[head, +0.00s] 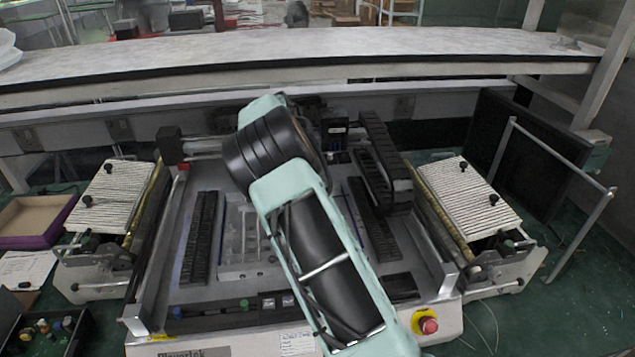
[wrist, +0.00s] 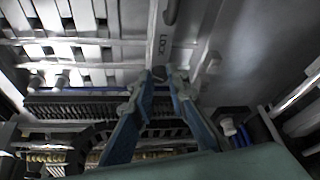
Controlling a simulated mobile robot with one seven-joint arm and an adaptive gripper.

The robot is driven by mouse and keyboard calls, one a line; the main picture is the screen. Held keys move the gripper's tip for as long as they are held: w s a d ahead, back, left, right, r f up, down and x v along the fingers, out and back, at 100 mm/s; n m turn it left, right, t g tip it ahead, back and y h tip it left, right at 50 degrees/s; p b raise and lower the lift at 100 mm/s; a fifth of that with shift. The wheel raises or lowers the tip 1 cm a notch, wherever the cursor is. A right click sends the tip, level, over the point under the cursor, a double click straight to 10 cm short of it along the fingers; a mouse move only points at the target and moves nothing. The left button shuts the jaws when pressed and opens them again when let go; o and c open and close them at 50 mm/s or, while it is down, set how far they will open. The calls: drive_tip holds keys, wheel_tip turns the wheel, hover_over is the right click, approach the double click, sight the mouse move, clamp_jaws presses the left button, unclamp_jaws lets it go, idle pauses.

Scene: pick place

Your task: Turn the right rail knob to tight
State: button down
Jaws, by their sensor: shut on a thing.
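In the wrist view, the two blue fingers of my gripper (wrist: 159,76) reach up to a small dark knob (wrist: 158,72) and close on it from both sides.
The machine has a dark slotted track (head: 200,238) left of my arm. A red emergency button (head: 427,325) is on its front right. Ribbed trays with small black knobs stand left (head: 112,195) and right (head: 468,195). A dark panel (head: 530,150) stands at far right.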

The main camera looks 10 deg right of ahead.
drive_tip(key=shift+w+m, duration=0.1)
drive_tip(key=shift+m, duration=0.5)
drive_tip(key=c, duration=1.9)
unclamp_jaws()
drive_tip(key=shift+a+r, duration=0.1)
drive_tip(key=v, duration=1.2)
drive_tip(key=shift+w, duration=0.15)
